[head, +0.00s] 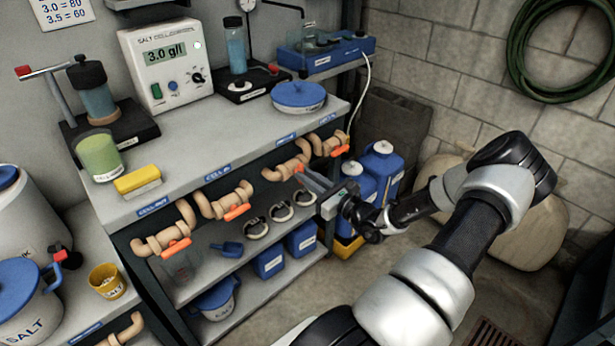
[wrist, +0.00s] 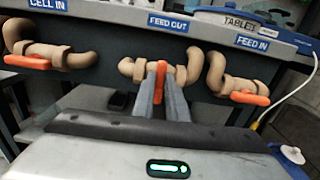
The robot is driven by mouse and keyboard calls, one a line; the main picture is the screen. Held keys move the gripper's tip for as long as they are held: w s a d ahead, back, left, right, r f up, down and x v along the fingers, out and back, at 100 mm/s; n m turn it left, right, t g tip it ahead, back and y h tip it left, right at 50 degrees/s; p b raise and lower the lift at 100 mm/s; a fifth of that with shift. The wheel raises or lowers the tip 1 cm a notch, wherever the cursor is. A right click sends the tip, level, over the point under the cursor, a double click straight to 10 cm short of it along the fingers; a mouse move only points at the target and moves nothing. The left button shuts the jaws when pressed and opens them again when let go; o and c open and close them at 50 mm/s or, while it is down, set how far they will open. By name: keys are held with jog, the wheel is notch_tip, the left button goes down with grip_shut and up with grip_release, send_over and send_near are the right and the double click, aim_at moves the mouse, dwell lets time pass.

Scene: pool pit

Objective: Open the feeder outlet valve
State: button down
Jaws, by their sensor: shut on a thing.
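The feeder outlet valve (wrist: 135,69) is a tan pipe fitting under the "FEED OUT" label (wrist: 167,22) in the wrist view. Its orange handle (wrist: 160,84) stands upright in the picture, across the pipe. My gripper (wrist: 161,78) is shut on this handle, one grey finger on each side, partly hiding it. In the head view the valve (head: 285,169) is below the bench edge, and my gripper (head: 304,178) reaches it from the right. The hold is hard to make out there.
The feed-in valve (wrist: 241,88) is close on the right and the cell-in valve (wrist: 45,57) on the left; their orange handles lie along their pipes. Blue jugs (head: 382,165) stand right beside my gripper. Clamps (head: 281,211) sit on the shelf below.

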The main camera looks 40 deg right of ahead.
jog(key=shift+n, duration=0.3)
jog(key=shift+a+f+n+b, duration=0.15)
jog(key=shift+n+b, duration=0.2)
jog(key=shift+n, duration=2.45)
jog(key=shift+a+f+n+b, duration=0.15)
jog(key=shift+n+b, duration=0.25)
jog(key=shift+n, duration=2.4)
jog(key=shift+f+n+b, duration=0.2)
jog(key=shift+n+b, duration=0.15)
jog(key=shift+n, duration=2.45)
jog(key=c, duration=1.8)
grip_release()
jog(key=shift+r, duration=0.1)
jog(key=shift+o, duration=0.2)
